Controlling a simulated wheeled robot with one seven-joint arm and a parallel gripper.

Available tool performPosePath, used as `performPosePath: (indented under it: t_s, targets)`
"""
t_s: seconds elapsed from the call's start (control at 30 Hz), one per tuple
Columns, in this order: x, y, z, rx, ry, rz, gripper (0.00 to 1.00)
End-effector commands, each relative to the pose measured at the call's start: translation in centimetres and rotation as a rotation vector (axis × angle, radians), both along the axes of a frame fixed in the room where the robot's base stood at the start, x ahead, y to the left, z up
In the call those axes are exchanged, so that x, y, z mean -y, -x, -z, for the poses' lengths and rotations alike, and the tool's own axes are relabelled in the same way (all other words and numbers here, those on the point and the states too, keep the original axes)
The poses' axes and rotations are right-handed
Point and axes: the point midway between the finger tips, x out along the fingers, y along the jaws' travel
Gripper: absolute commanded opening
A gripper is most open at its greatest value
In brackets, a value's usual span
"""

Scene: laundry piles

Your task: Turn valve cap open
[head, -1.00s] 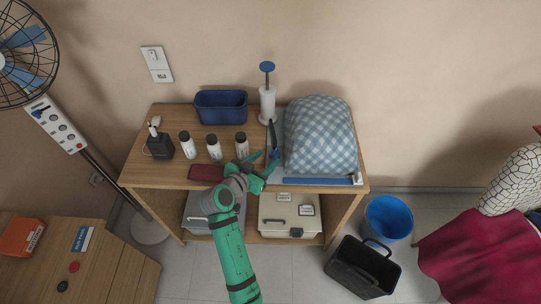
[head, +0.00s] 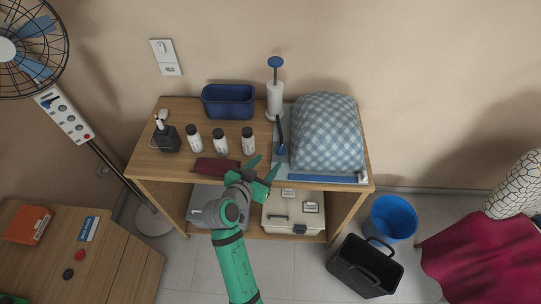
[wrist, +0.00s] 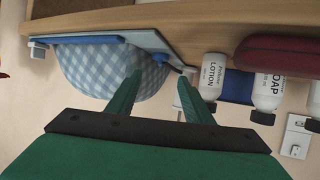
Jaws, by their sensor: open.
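A blue-and-white checked pillow-like bundle (head: 326,132) lies on a pale flat sheet on top of the wooden shelf unit. A small blue part (head: 281,150) with a dark upright piece sits on the sheet's left side; it may be the valve cap, but it is too small to tell. My gripper (head: 265,167) is open and empty at the shelf's front edge, left of and nearer than this blue part, apart from it. In the wrist view, my gripper's two green fingers (wrist: 158,92) are spread, with the checked bundle (wrist: 95,72) beyond them; the scene appears upside down.
A blue bin (head: 229,99) and white pump (head: 275,98) stand behind. A blue bar (head: 322,179) runs along the sheet's front. Cases (head: 293,212) occupy the lower shelf.

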Motion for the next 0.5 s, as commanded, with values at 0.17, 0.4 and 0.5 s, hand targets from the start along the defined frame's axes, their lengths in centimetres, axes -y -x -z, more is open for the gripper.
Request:
performPosePath:
  t_s: [0.17, 0.4, 0.5]
  targets:
    - [0.8, -0.1, -0.1, 0.009, 0.002, -0.053, 0.47]
    - [1.9, -3.0, 1.2, 0.009, 0.002, -0.05, 0.47]
    - [2.5, -4.6, 1.8, 0.009, 0.002, -0.049, 0.47]
